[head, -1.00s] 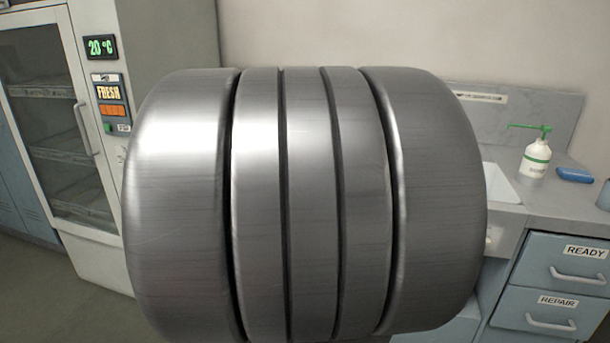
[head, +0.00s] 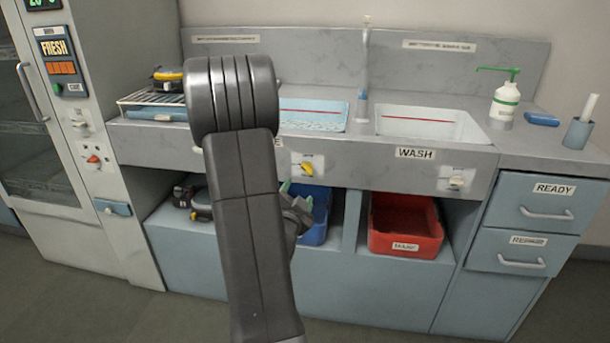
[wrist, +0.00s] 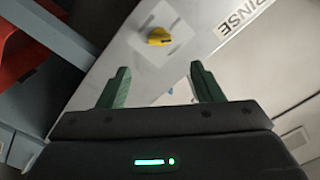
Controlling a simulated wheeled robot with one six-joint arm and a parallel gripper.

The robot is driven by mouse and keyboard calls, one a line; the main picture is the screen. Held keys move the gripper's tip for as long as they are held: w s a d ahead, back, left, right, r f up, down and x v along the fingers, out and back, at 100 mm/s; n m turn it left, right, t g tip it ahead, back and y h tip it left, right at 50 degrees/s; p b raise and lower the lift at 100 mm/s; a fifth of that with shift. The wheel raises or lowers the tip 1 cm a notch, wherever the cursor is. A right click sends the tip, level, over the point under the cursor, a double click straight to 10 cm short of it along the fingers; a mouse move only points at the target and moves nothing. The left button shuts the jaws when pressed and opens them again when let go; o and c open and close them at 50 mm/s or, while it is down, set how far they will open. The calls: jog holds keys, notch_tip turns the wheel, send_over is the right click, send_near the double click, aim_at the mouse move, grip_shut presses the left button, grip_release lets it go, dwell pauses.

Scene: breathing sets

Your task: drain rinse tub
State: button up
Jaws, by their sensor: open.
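The rinse tub (head: 312,113) is set into the counter left of the wash tub, with blue water in it and a red line along its back wall. My arm hides its left part. A yellow knob (head: 307,169) on a pale plate is on the front panel below it; it also shows in the wrist view (wrist: 159,36), beside the RINSE label (wrist: 242,15). My gripper (wrist: 157,80) is open and empty, its green fingers apart and pointing toward the panel, short of the knob. In the head view my arm mostly hides the gripper.
The wash tub (head: 430,122) has its own pale knob (head: 456,181). Below the counter are a red bin (head: 405,225) and a blue bin (head: 318,215). A pump bottle (head: 505,100) stands at right. A drying cabinet (head: 30,125) is at left.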

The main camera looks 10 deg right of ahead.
aim_at(306, 171)
jog(key=x, duration=1.1)
jog(key=shift+w+d, duration=0.1)
jog(key=shift+w, duration=0.05)
jog(key=c, duration=1)
jog(key=m+b, duration=0.1)
jog(key=b, duration=0.1)
jog(key=shift+f+b, duration=0.3)
jog(key=shift+b, duration=0.1)
jog(key=m+b, duration=0.2)
jog(key=b, duration=0.3)
jog(key=shift+m, duration=0.4)
jog(key=shift+r+m+b, duration=0.2)
jog(key=shift+m+b, duration=0.3)
jog(key=shift+b, duration=0.25)
jog(key=shift+r, duration=0.1)
jog(key=o, duration=1)
